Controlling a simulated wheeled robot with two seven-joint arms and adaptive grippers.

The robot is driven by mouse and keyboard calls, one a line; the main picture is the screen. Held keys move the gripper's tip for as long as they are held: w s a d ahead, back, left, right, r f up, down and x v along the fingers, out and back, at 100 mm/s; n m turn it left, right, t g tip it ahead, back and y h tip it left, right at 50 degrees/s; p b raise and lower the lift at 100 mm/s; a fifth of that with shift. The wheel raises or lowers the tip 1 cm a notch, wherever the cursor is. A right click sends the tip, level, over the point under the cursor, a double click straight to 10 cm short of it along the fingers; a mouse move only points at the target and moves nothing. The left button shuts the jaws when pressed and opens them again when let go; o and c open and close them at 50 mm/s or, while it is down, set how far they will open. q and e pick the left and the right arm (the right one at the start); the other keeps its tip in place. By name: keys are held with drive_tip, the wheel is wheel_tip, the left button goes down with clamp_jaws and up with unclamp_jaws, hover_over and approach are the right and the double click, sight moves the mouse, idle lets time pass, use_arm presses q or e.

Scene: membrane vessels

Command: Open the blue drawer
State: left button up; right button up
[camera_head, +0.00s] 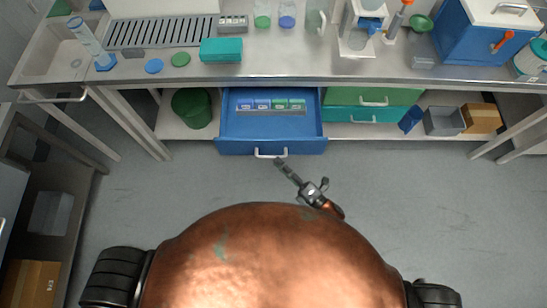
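The blue drawer (230,133) is pulled out from under the bench, and its inside shows from above. A tray with blue and green items (271,104) lies inside it. Its pale bar handle (270,156) is on the front. My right gripper (280,163) has its fingertips at the right end of the handle. I cannot tell whether they touch it or whether the fingers are open or shut. My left gripper is not in view.
A green drawer (340,97) and a teal drawer (350,115) are closed to the right. A dark green bin (192,108) stands left of the blue drawer. A metal bench (300,68) with labware runs above. The floor (410,195) in front is clear.

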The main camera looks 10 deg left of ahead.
drive_tip(key=v, duration=0.7)
drive_tip(key=shift+s+d, duration=0.2)
drive_tip(key=shift+d, duration=0.05)
